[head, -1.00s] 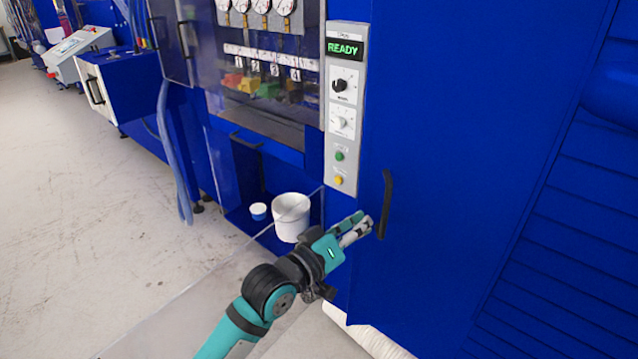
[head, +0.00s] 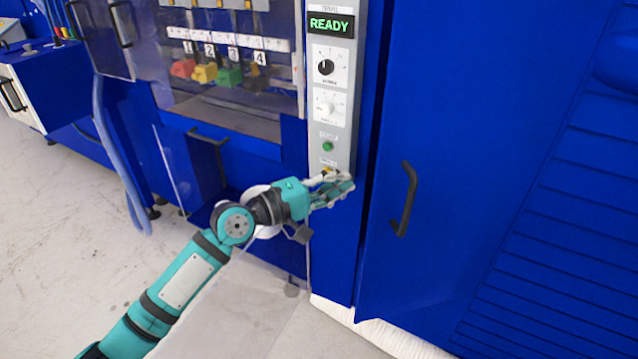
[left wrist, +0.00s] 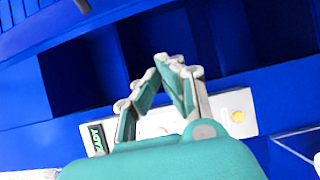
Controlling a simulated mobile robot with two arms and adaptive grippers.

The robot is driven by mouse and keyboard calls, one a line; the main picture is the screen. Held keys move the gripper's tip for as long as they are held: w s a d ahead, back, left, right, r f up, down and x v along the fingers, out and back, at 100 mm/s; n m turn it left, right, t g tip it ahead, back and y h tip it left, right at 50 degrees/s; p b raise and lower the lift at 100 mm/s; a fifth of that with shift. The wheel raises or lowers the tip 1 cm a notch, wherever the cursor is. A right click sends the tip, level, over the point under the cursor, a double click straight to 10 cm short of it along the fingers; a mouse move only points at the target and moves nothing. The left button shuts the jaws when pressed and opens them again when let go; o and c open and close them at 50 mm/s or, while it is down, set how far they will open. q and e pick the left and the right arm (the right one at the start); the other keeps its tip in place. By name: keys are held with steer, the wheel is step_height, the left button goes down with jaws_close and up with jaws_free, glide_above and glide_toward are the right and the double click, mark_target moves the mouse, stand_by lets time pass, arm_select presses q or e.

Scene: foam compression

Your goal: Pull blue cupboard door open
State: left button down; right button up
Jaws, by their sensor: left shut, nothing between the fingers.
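The blue cupboard door (head: 480,150) is at the right in the head view, with a black vertical handle (head: 404,198) near its left edge. A dark gap runs along that edge, so the door looks slightly ajar. My left gripper (head: 345,183) is shut and empty. It is left of the handle and apart from it, in front of the lower end of the grey control panel (head: 333,90). In the left wrist view its fingers (left wrist: 152,88) lie before the panel and dark blue recesses (left wrist: 160,45), apparently the cupboard's inside. My right gripper is not in view.
The panel has a READY display (head: 331,25), knobs and a green button (head: 328,146). A yellow button (left wrist: 238,116) shows in the left wrist view. A white bucket (head: 262,232) is partly hidden behind my left arm. Open grey floor (head: 60,250) lies at the left.

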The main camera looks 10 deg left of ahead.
arm_select(q)
steer(key=shift+s+d+p, duration=0.25)
steer(key=shift+d+p, duration=0.2)
steer(key=shift+d, duration=0.2)
steer(key=shift+s+d+p, duration=0.3)
steer(key=shift+d+p, duration=0.15)
steer(key=shift+d, duration=0.15)
steer(key=shift+s+d+p, duration=0.25)
steer(key=shift+d+p, duration=0.2)
steer(key=shift+d, duration=0.2)
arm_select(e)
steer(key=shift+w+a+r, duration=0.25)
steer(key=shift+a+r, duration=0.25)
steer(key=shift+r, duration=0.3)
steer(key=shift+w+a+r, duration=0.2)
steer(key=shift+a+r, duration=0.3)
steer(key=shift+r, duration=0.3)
